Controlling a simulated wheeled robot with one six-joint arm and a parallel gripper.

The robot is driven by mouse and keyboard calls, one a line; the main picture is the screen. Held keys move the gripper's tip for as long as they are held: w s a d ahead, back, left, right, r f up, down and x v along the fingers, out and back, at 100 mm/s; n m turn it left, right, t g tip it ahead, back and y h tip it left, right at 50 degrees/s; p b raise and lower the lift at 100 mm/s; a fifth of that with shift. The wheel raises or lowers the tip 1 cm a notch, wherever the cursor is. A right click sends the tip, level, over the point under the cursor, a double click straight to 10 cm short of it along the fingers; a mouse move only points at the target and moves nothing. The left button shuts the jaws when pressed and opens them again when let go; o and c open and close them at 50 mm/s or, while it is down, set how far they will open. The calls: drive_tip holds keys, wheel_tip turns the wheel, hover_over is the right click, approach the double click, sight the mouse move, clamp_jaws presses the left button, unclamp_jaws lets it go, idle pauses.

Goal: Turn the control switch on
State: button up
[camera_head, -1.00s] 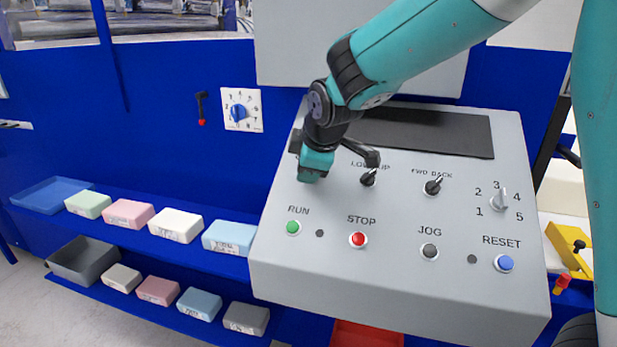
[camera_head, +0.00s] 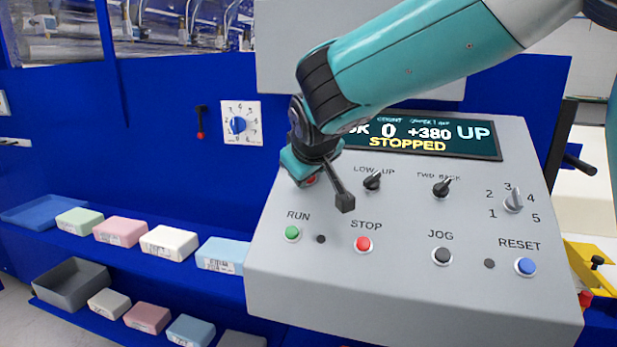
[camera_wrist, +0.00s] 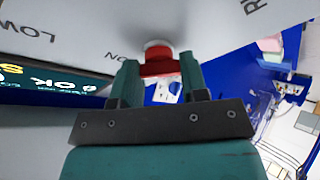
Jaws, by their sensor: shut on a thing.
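The control switch (camera_wrist: 158,62) is a red knob on the sloping grey panel (camera_head: 400,295), with "ON" printed close by. My gripper (camera_wrist: 160,72) is shut on it, one teal finger on each side. In the head view my gripper (camera_head: 308,178) is at the panel's upper left, and it hides most of the knob. The panel's display (camera_head: 420,137) is lit and reads "STOPPED" and "UP", with its left end behind my arm.
The LOW/UP lever (camera_head: 372,181) and the FWD/BACK lever (camera_head: 441,187) stand to the right of my gripper. Below are the green RUN button (camera_head: 292,233) and red STOP button (camera_head: 363,244). Shelves with foam blocks (camera_head: 170,242) lie at left.

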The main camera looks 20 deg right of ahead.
drive_tip(key=shift+r+m, duration=0.1)
drive_tip(key=shift+m, duration=0.3)
drive_tip(key=o, duration=0.9)
drive_tip(key=v, duration=1.7)
drive_tip(key=shift+s+a, duration=0.1)
drive_tip(key=shift+s, duration=0.05)
